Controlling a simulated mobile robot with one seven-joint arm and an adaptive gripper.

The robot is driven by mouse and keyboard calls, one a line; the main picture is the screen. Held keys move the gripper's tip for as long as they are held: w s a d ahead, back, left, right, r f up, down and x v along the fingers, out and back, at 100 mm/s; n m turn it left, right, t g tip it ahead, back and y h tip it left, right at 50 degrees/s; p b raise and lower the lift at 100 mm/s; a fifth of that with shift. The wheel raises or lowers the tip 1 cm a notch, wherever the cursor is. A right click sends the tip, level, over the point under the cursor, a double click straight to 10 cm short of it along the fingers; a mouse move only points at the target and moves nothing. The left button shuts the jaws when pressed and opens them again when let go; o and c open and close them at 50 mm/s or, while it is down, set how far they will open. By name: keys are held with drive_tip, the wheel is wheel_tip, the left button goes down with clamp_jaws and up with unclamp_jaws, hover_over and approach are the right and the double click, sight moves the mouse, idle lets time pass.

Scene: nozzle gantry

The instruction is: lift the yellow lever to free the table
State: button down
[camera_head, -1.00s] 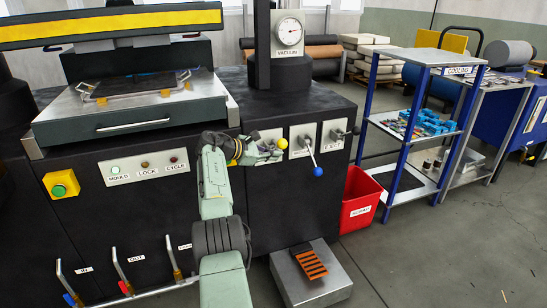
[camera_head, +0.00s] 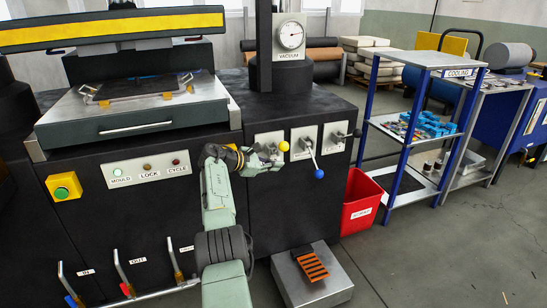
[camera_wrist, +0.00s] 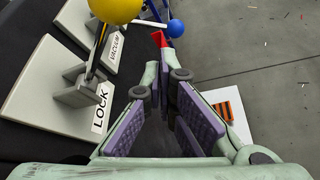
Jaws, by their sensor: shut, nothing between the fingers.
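The yellow lever has a round yellow knob (camera_head: 284,146) and rises from a plate on the dark cabinet front. In the wrist view its knob (camera_wrist: 116,10) is at the top left, above a plate labelled LOCK. My gripper (camera_head: 274,164) is just below and left of the knob in the head view and hides part of the lever and plate. In the wrist view my gripper (camera_wrist: 160,62) is shut and empty, right of the lever and apart from it. The table (camera_head: 75,131), a grey slab with a front handle, sits under the yellow-striped press beam.
A blue-knobbed vacuum lever (camera_head: 319,173) stands right of the yellow one, with a black-knobbed eject lever (camera_head: 356,133) beyond it. A red bin (camera_head: 360,206) and a blue-framed shelf (camera_head: 405,170) stand to the right. A low grey box with an orange grille (camera_head: 312,267) is on the floor.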

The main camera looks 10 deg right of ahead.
drive_tip(key=w+a+b+v, duration=0.1)
drive_tip(key=w+b+v, duration=0.1)
drive_tip(key=v, duration=0.7)
drive_tip(key=shift+a, duration=0.3)
drive_tip(key=shift+f, duration=0.1)
